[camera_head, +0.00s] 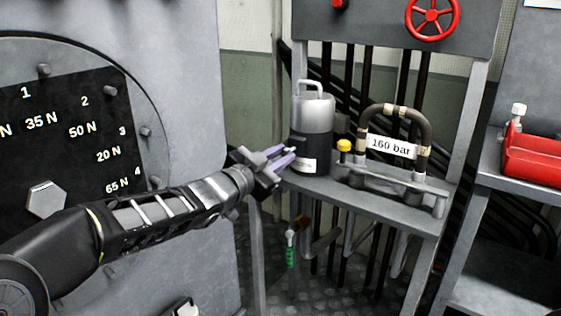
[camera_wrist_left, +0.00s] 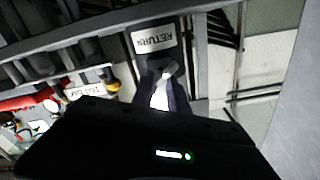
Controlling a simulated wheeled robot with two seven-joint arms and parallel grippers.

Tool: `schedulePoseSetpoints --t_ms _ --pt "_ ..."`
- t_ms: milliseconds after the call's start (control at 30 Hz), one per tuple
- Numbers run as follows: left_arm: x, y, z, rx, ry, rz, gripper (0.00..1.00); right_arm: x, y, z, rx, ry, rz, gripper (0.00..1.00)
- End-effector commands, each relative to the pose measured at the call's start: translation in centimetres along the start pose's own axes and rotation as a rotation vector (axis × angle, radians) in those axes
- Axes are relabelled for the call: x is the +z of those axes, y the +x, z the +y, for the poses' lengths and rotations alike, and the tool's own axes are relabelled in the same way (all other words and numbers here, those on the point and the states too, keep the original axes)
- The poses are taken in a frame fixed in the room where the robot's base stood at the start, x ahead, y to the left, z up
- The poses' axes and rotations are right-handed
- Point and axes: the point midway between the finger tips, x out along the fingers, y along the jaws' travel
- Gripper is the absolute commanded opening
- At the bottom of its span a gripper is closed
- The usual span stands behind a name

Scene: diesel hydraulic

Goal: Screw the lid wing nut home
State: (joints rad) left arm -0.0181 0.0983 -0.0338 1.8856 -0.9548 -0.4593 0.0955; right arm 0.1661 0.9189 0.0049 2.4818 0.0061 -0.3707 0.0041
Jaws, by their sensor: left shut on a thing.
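A canister (camera_head: 311,122) with a dark lower body, a silver top and a loop handle stands upright on the grey shelf in the head view. Its dark body shows upside down in the left wrist view, with a RETURN label (camera_wrist_left: 153,40). My left gripper (camera_head: 283,158) is at the canister's left side, its purple-grey fingers shut on a small pale piece (camera_wrist_left: 166,72) that looks like the wing nut. The fingers hide most of it. I cannot tell whether it touches the canister. My right gripper is in neither view.
The shelf (camera_head: 375,204) also carries a yellow-topped fitting (camera_head: 345,146) and a hose loop with a 160 bar sign (camera_head: 391,146). A red box (camera_head: 535,155) sits on a bench at right. A grey panel with a force dial (camera_head: 75,125) stands at left.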

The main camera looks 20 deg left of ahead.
Motion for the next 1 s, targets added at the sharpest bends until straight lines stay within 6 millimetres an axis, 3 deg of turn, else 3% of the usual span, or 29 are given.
schedulePoseSetpoints --t_ms 600,1000 --pt "0.2 0.0 0.1 0.0 0.549 -0.001 0.0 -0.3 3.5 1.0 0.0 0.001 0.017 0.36" --pt "0.1 0.0 0.1 0.001 0.698 -0.001 0.0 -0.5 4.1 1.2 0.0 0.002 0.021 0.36"
